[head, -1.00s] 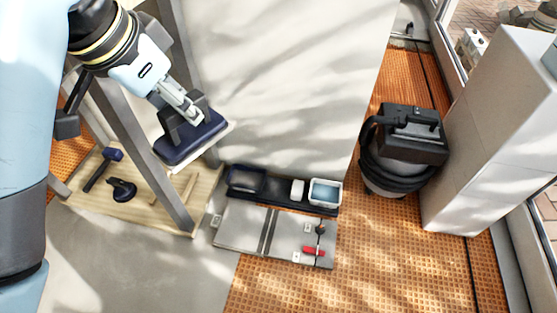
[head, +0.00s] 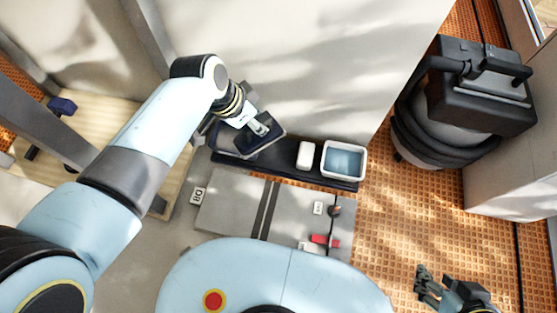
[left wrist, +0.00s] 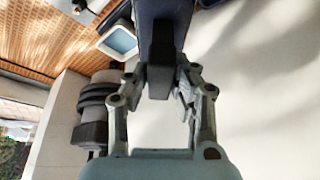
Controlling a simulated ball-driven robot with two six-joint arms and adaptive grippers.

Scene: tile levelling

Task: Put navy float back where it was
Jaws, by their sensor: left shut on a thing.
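The navy float (head: 270,141) is held by its dark handle (left wrist: 161,55) in my left gripper (head: 259,128), which is shut on it. In the head view the float is tilted, over the left end of the dark tray (head: 283,172). The arm and gripper hide part of the float and part of that end of the tray. I cannot tell whether the float touches the tray. In the left wrist view the float's navy plate (left wrist: 172,10) is at the top, beyond the fingers. My right gripper (head: 424,284) is empty and looks open, low at the right over the orange floor.
A white block (head: 305,155) and a white tub with blue-grey contents (head: 344,160) stand on the tray. Grey tiles (head: 232,205) with a red piece (head: 323,240) lie in front. A black vacuum (head: 465,110) stands right. A pale wall (head: 300,60) rises behind the tray.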

